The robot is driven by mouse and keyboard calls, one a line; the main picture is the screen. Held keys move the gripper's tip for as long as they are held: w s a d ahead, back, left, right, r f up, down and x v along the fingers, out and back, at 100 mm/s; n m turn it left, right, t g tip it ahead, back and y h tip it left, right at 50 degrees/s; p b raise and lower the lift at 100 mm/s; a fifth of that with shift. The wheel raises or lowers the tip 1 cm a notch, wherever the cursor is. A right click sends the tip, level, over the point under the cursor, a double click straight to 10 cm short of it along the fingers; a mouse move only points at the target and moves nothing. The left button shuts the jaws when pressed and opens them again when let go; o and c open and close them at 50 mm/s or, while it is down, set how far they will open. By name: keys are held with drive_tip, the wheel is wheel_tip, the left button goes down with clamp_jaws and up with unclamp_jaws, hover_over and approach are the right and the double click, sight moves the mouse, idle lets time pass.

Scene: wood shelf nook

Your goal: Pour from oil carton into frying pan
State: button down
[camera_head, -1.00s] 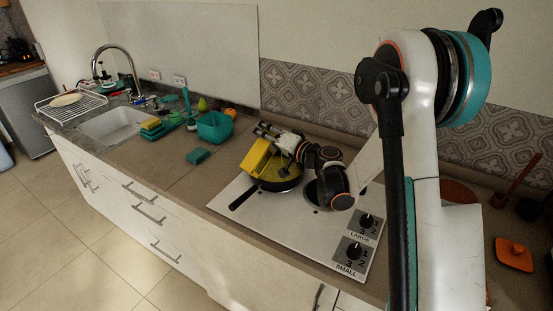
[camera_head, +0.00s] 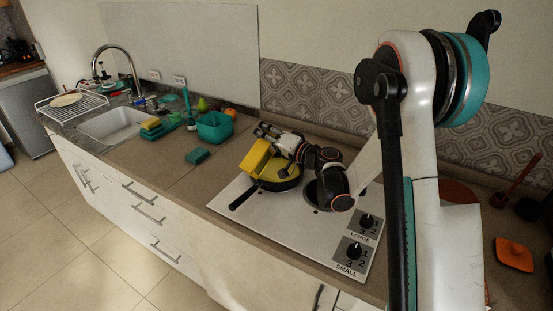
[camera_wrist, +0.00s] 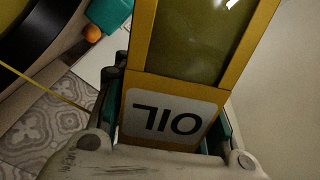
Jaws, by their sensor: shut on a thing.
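The yellow oil carton (camera_head: 257,158) is tilted in my gripper (camera_head: 277,143), above the left part of the frying pan. In the wrist view the carton (camera_wrist: 172,118) shows its "OIL" label upside down, with my gripper's fingers (camera_wrist: 172,100) shut on both sides of it. The dark frying pan (camera_head: 284,187) sits on the cooktop, its handle toward the front left. Its inside looks yellow. The pan's dark rim (camera_wrist: 40,45) shows at the wrist view's top left. The carton's mouth is hidden. A thin yellow line crosses the wrist view's left; I cannot tell whether it is oil.
The white cooktop (camera_head: 290,235) has knobs at its right. A teal bin (camera_head: 214,127), a teal block (camera_head: 197,156) and sponges (camera_head: 151,124) lie left, near the sink (camera_head: 112,124). The tiled wall (camera_head: 310,97) stands behind. An orange item (camera_head: 513,255) lies far right.

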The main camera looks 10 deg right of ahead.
drive_tip(key=shift+f+m, duration=0.35)
drive_tip(key=shift+m, duration=0.05)
idle(2.0)
